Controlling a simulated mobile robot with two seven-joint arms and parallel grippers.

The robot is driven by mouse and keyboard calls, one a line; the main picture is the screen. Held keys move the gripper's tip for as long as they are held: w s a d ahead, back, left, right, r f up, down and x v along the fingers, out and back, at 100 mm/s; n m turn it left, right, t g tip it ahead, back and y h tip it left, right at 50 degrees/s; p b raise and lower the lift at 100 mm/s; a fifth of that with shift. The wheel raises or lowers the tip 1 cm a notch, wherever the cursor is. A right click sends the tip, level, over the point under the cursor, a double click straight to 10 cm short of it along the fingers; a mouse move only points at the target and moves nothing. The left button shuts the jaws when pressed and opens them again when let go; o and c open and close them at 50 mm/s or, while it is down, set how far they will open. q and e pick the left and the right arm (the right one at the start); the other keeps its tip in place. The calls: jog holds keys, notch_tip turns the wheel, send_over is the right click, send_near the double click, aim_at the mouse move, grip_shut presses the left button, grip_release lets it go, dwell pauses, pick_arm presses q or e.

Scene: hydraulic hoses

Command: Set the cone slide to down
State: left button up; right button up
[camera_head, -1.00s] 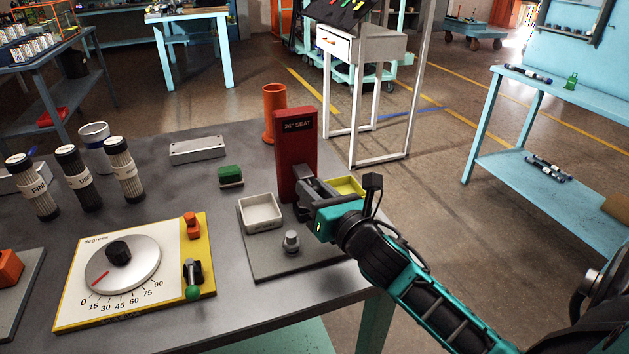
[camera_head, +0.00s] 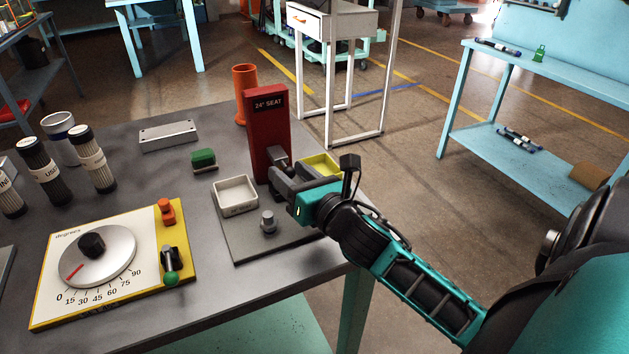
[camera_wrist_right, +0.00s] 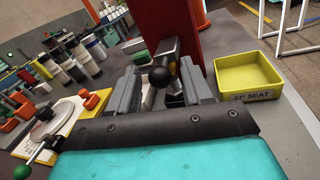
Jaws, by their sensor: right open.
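The red upright post labelled 24° SEAT (camera_head: 268,140) stands on a grey base plate (camera_head: 243,238) near the table's right side. A black ball knob (camera_wrist_right: 160,76) on a metal part sits at the post's front face, low down in the wrist view. My right gripper (camera_head: 277,178) is at the front of the post. Its jaws are open, one on each side of the knob, with gaps visible; in the wrist view the fingers (camera_wrist_right: 160,88) frame it. The slide's track is mostly hidden. My left gripper is not in view.
A white tray (camera_head: 236,183) and a small grey knob (camera_head: 268,226) are on the plate. A yellow tray (camera_head: 322,160) is right of the post. An orange cylinder (camera_head: 245,100) stands behind. A dial board (camera_head: 60,310) and labelled bottles are at left.

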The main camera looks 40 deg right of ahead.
jog(key=s, duration=0.7)
jog(key=s+b, duration=0.1)
jog(key=s, duration=0.2)
jog(key=shift+s+a, duration=0.25)
jog(key=shift+s, duration=0.65)
